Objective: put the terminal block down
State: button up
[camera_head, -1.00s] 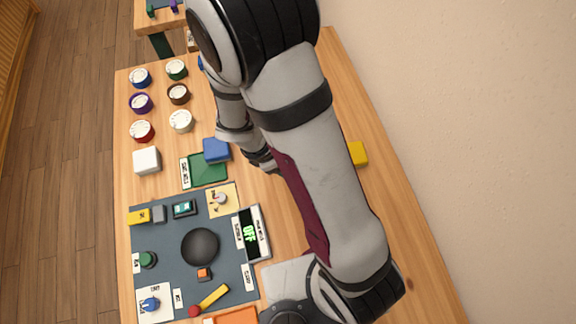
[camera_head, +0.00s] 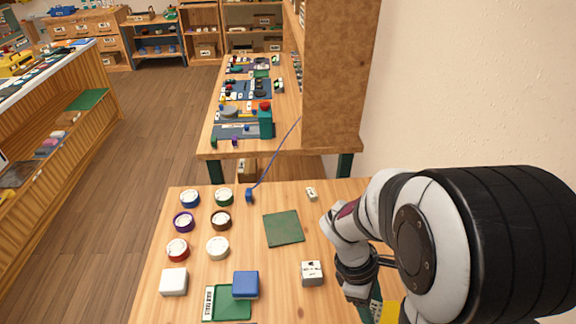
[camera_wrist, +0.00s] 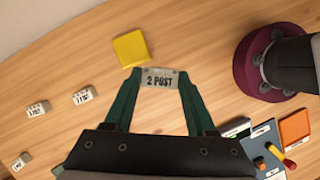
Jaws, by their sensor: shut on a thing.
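The terminal block (camera_wrist: 160,82) is a small pale grey piece marked "2 POST" in the wrist view. My gripper (camera_wrist: 160,76) has green fingers and is shut on it, one fingertip at each end. Wooden tabletop shows behind the block, and I cannot tell how high the block is above it. In the head view my arm covers much of the right side, and the block is not visible there.
A yellow block (camera_wrist: 130,48) lies close beside the held block. Several small pale labelled blocks (camera_wrist: 85,95) lie to the left. Bare wood shows below and between them. In the head view, a green mat (camera_head: 283,229) and a white box (camera_head: 311,272) are on the table.

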jog(key=w+a+m+t+y, duration=0.15)
jog(key=w+m+y, duration=0.25)
jog(key=w+m, duration=0.7)
jog(key=w+a+m+y, duration=0.2)
jog(key=w+m+y, duration=0.3)
jog(key=m, duration=1.2)
jog(key=m+t+h, duration=0.2)
jog(key=m+t, duration=0.2)
jog(key=m, duration=0.7)
send_over(283, 225)
jog(key=s+d, duration=0.1)
jog(key=f, duration=0.5)
jog(key=shift+s+d+f, duration=0.15)
jog(key=shift+s+d, duration=0.05)
jog(key=f, duration=0.4)
jog(key=shift+w+a+f, duration=0.15)
jog(key=shift+a+f, duration=0.05)
jog(key=shift+a, duration=0.05)
jog(key=shift+f, duration=0.1)
